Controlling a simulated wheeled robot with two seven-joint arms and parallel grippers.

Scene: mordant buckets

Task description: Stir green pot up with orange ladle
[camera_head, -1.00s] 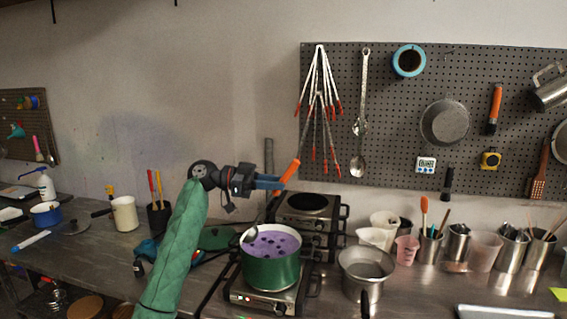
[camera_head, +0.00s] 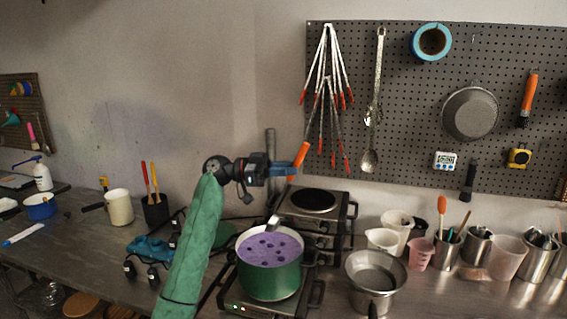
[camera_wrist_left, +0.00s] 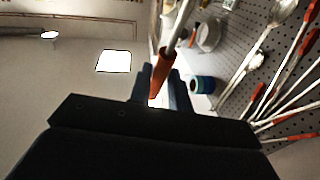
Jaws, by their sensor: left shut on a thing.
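The green pot (camera_head: 270,283) stands on a hot plate in the head view, full of purple liquid (camera_head: 262,250) with dark pieces in it. My left gripper (camera_head: 292,170) is shut on the orange handle of the ladle (camera_head: 302,155), above and behind the pot. The ladle's shaft slants down to the left, and its lower end (camera_head: 273,221) is at the far side of the purple liquid; I cannot tell how deep it reaches. In the left wrist view the orange handle (camera_wrist_left: 162,72) sits between the fingers. My right gripper is not in view.
A second hot plate (camera_head: 314,201) stands behind the pot. A steel pan (camera_head: 375,272) is close on the right, with white and pink beakers (camera_head: 421,253) beyond. A white mug (camera_head: 119,207) stands left. Tools hang on the pegboard (camera_head: 420,100).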

